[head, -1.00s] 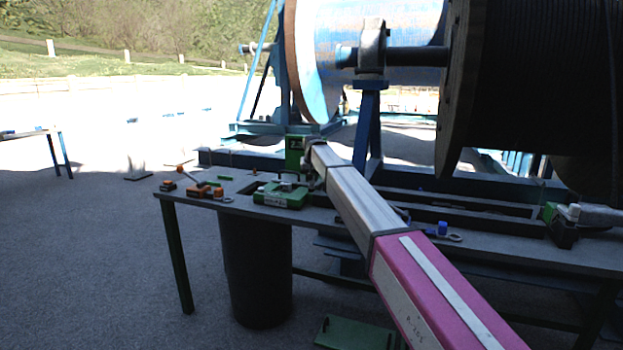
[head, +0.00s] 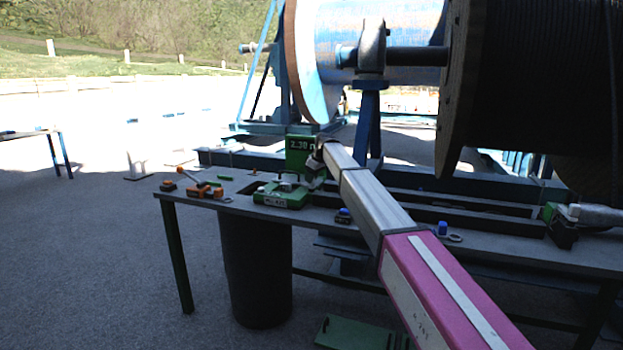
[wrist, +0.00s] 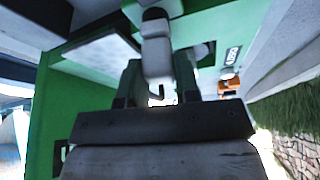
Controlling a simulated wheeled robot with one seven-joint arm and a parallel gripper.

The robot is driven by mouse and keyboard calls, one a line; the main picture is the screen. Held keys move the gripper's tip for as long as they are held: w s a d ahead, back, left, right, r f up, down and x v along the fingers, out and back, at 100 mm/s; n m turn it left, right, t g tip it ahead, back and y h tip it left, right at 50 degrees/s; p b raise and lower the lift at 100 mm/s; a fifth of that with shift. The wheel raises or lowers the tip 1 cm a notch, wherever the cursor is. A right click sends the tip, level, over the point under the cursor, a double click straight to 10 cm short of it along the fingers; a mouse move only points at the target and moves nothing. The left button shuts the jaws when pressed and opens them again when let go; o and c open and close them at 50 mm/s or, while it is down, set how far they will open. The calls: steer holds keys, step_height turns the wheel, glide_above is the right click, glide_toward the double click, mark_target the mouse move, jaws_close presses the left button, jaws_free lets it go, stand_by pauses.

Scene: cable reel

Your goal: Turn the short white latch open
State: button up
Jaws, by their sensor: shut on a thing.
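The short white latch (wrist: 156,48) shows in the wrist view as a stubby white lever with a black end, in front of a green housing (wrist: 90,90). My gripper (wrist: 158,72) is shut on it, one finger on each side. In the head view my gripper (head: 317,176) is at the right side of a green device (head: 281,194) on the bench, below an upright green box (head: 300,150) marked with digits. The latch is too small and too covered by my gripper to make out in the head view.
A large cable reel (head: 530,90) stands behind. A dark bin (head: 255,265) is below the bench.

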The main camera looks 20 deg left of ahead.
steer(key=shift+n+g, duration=0.4)
steer(key=shift+n, duration=0.7)
steer(key=o, duration=0.9)
steer(key=v, duration=1)
steer(key=shift+d+r, duration=0.25)
steer(key=shift+r, duration=0.1)
